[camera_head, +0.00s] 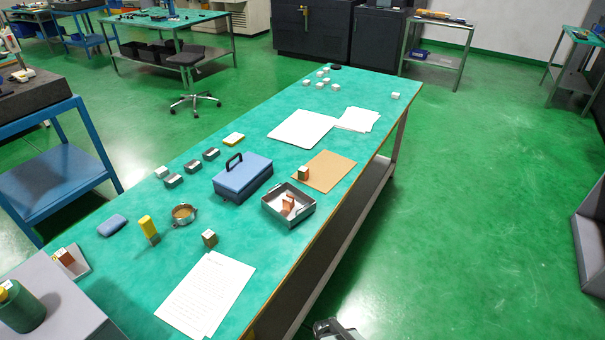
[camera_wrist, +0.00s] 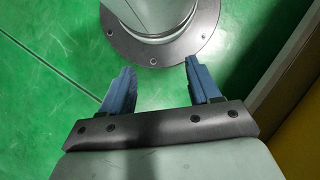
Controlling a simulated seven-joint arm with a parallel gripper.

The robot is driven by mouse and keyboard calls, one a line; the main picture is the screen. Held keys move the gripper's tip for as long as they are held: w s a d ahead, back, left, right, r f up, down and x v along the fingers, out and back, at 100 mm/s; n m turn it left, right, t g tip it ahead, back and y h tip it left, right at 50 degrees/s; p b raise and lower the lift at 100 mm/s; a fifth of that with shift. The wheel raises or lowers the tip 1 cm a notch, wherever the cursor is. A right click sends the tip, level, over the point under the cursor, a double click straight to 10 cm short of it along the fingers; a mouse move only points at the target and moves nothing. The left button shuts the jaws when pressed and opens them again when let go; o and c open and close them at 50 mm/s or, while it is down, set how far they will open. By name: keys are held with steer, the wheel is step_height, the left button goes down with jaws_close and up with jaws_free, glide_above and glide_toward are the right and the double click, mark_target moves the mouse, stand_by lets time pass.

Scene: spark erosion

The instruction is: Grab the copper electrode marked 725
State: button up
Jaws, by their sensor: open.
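Several small blocks with copper-coloured parts show in the head view, but no number 725 can be read on any. Copper blocks (camera_head: 288,204) stand in a grey open tray (camera_head: 270,212) near the table's right edge. One copper block with a pale top (camera_head: 303,173) sits on a brown sheet (camera_head: 330,172). A block with a pale top (camera_head: 209,238) stands by the papers. Another copper block (camera_head: 67,258) lies in a pale tray at the far left. My gripper (camera_wrist: 160,78) is open and empty in the wrist view, over the green floor, away from the table.
A round flange (camera_wrist: 150,30) shows in the wrist view.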

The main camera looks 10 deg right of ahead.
steer(key=w+d+r+m+t+y, duration=0.1)
steer(key=w+d+r+m, duration=0.2)
steer(key=w, duration=0.6)
steer(key=w+d+r+m+t, duration=0.2)
steer(key=w+d+r+m, duration=0.1)
steer(key=w, duration=0.7)
steer(key=w+d+r+m+t+y, duration=0.1)
steer(key=w+d+r+m, duration=0.25)
steer(key=w, duration=0.55)
steer(key=w+d+r+m+t, duration=0.35)
steer(key=w+d+r, duration=0.6)
steer(key=r, duration=0.35)
steer(key=w+d+r+m+t, duration=0.2)
steer(key=w+d+r+m, duration=0.3)
steer(key=w+d+r, duration=0.55)
step_height(320, 180, up, 18)
steer(key=m+y, duration=0.1)
steer(key=m, duration=0.7)
glide_above(304, 169)
steer(key=s+d, duration=0.3)
steer(key=d, duration=0.1)
steer(key=x, duration=0.8)
steer(key=shift+s, duration=0.1)
steer(key=shift+a+x, duration=0.15)
steer(key=shift+x, duration=1.2)
steer(key=shift+a+x, duration=0.2)
steer(key=shift+x, duration=1.1)
steer(key=shift+s, duration=0.15)
